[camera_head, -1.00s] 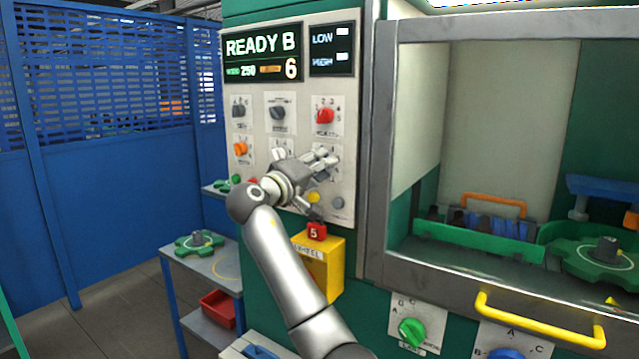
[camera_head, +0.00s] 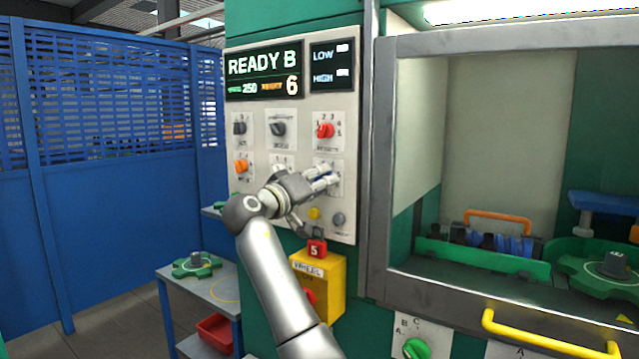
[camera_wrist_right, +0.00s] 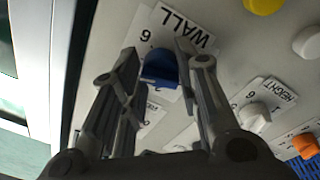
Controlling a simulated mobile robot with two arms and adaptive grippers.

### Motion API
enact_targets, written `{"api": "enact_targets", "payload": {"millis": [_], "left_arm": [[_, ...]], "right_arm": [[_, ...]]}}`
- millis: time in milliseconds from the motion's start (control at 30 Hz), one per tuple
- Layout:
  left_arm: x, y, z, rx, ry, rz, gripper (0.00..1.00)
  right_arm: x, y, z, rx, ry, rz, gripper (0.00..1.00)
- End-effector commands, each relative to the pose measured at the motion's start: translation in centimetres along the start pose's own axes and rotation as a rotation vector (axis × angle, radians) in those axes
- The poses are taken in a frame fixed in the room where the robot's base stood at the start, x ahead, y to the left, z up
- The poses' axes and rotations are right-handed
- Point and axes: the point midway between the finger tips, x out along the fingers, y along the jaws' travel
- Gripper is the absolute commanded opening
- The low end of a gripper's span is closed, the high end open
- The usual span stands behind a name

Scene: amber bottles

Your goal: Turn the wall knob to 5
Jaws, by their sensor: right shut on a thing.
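The wall knob (camera_wrist_right: 158,68) is blue and sits below a "WALL" label in the wrist view, with a 6 printed beside it. My right gripper (camera_wrist_right: 163,62) has one finger on each side of it and is shut on it. In the head view the right gripper (camera_head: 329,178) is at the right column of the knob panel (camera_head: 262,205), below the red knob, and largely covers the wall knob. The knob's pointer setting cannot be read. My left gripper is not in view.
A white height knob (camera_wrist_right: 255,116) and an orange knob (camera_wrist_right: 305,145) are nearby. The display (camera_head: 264,70) shows "READY B", 250 and 6. A yellow wheel box (camera_head: 330,285) with a red 5 tag (camera_head: 317,249) is below. A framed window bay (camera_head: 382,150) stands right.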

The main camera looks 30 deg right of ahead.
Motion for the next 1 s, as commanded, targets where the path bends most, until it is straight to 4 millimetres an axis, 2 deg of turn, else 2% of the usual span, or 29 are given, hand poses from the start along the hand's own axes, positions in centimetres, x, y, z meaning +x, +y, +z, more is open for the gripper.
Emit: {"api": "enact_targets", "payload": {"millis": [67,100,267,567,667,767,1000], "left_arm": [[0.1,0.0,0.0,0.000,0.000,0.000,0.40],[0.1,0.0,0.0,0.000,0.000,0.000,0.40],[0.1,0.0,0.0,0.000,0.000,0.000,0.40],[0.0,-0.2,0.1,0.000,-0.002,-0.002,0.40],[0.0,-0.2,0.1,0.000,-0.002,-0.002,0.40],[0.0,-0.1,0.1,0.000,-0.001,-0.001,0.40],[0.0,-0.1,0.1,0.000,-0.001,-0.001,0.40]], "right_arm": [[-0.1,-0.5,0.5,-0.006,-0.010,-0.006,0.06],[-0.1,-0.5,0.5,-0.007,-0.010,-0.006,0.31],[-0.1,-0.4,0.4,-0.006,-0.007,-0.005,0.52],[-0.1,-0.1,0.2,-0.003,-0.003,-0.002,0.52],[-0.7,-0.2,0.1,-0.003,-0.002,-0.002,0.52],[-2.0,-0.2,0.1,-0.002,-0.001,-0.002,0.52],[-7.2,-0.3,0.1,-0.001,-0.001,-0.006,0.52]]}}
